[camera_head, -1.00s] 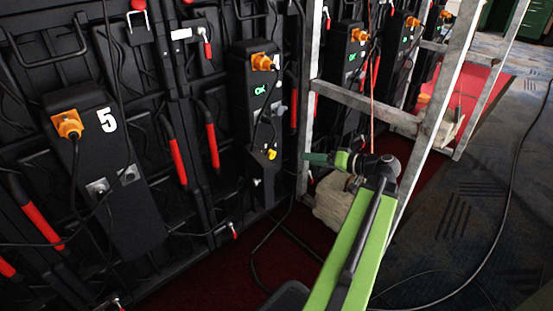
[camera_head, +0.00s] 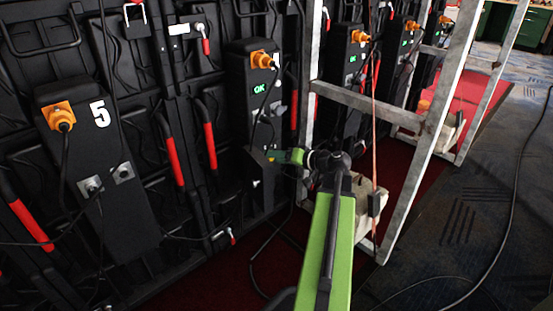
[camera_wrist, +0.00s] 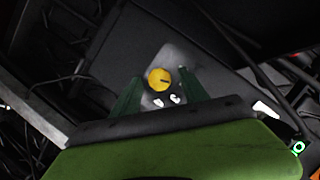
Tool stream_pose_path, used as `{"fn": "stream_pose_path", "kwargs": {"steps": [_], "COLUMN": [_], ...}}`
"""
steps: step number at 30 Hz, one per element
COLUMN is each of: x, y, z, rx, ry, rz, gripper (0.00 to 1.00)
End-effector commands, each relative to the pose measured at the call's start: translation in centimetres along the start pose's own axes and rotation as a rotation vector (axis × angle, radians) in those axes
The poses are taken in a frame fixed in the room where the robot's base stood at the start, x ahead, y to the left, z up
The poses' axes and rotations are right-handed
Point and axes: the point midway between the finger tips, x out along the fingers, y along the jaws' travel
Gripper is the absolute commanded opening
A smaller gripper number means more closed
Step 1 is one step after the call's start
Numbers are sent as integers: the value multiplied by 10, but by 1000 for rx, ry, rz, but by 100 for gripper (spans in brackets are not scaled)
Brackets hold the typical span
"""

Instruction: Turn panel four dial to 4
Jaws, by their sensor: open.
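The yellow dial (camera_wrist: 158,79) sits on a grey plate on a black panel box, with a dark pointer line towards the right in the wrist view. My gripper (camera_wrist: 159,75) is open, its two dark green fingers on the left and right of the dial; whether they touch it, I cannot tell. In the head view my gripper (camera_head: 272,156) reaches the lower part of the panel box (camera_head: 245,110), right of the box marked 5, and mostly covers the dial. No number four shows on this box. Two small white marks (camera_wrist: 167,101) show below the dial in the wrist view.
A metal frame (camera_head: 375,103) stands right of my gripper, close to my arm. Black cables hang along the wall and lie on the floor. The box marked 5 (camera_head: 95,175) and red handles (camera_head: 210,145) are at left. Open carpet (camera_head: 450,240) lies at right.

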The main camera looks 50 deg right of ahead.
Motion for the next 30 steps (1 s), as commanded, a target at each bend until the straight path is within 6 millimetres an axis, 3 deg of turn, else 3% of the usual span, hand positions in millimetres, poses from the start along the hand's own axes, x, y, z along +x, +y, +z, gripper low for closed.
{"fn": "stream_pose_path", "kwargs": {"steps": [2,13,18,25,30], "x": [0,-1,0,0,-1], "y": [0,0,3,5,3], "z": [0,0,0,1,0], "rx": [0,0,21,223,241], "ry": [0,0,1,-4,-5], "rz": [0,0,-8,-87,-93], "gripper": [48,0,0,0,0]}}
